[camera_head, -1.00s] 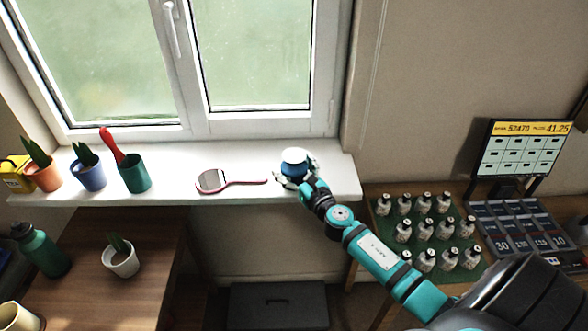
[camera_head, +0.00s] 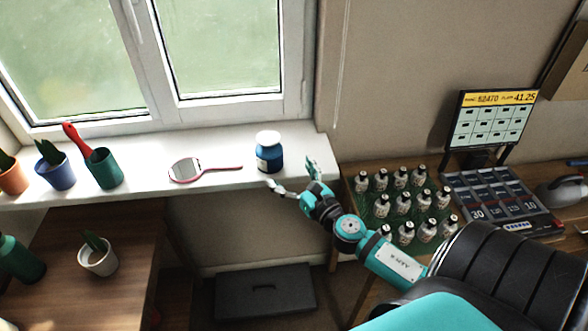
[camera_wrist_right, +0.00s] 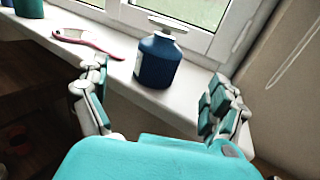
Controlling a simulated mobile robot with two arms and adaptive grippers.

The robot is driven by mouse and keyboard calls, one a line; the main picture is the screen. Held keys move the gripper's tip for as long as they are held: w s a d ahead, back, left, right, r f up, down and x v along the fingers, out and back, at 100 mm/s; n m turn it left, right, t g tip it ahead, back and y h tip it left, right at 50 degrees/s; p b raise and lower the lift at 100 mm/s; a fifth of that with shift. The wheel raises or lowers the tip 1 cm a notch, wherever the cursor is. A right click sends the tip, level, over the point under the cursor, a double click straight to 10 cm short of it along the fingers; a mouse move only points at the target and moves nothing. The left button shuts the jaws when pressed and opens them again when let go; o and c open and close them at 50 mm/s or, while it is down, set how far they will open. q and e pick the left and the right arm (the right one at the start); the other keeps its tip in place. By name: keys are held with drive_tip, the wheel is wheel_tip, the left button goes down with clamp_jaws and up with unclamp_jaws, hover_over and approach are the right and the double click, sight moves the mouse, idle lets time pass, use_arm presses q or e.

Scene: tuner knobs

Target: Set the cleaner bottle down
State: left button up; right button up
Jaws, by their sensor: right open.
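The cleaner bottle (camera_head: 269,156) is blue with a white cap and a pale label. It stands upright on the white windowsill (camera_head: 225,157), near its right end. It also shows in the right wrist view (camera_wrist_right: 158,62), ahead of the fingers and apart from them. My right gripper (camera_head: 292,178) is open and empty, just in front and to the right of the bottle. In the right wrist view its two fingers (camera_wrist_right: 158,95) are spread wide with nothing between them. My left gripper does not show.
A red-handled hand mirror (camera_head: 190,170) lies left of the bottle. Several pots, one a green pot (camera_head: 104,169) with a red-handled tool, stand farther left. Below right, several small white bottles (camera_head: 404,205) stand on a green mat. The sill between mirror and bottle is clear.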

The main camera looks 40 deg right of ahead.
drive_tip(key=s+a+f+m+g+y, duration=0.15)
drive_tip(key=a+f+m, duration=0.25)
drive_tip(key=f+m, duration=0.4)
drive_tip(key=s+a+f+m+g+h, duration=0.1)
drive_tip(key=a+f+m+g, duration=0.1)
drive_tip(key=a+f+m, duration=0.5)
drive_tip(key=s+d+f+m+g, duration=0.1)
drive_tip(key=s+f+m+g, duration=0.3)
drive_tip(key=f, duration=0.6)
drive_tip(key=s+d+f+m+g, duration=0.1)
drive_tip(key=s+f+m, duration=0.45)
drive_tip(key=f, duration=0.45)
drive_tip(key=s+a+f+m+g, duration=0.1)
drive_tip(key=s+f+m+g, duration=0.1)
drive_tip(key=s+f, duration=0.4)
drive_tip(key=s+a+f+m+g, duration=0.2)
drive_tip(key=s+f, duration=0.4)
drive_tip(key=s, duration=0.8)
drive_tip(key=s+a+f+m+g+y, duration=0.1)
drive_tip(key=s+f+m+g, duration=0.3)
drive_tip(key=s, duration=0.6)
wheel_tip(320, 180, down, 2)
drive_tip(key=shift+s+a+f, duration=0.15)
drive_tip(key=shift+f, duration=0.05)
drive_tip(key=shift+g, duration=0.25)
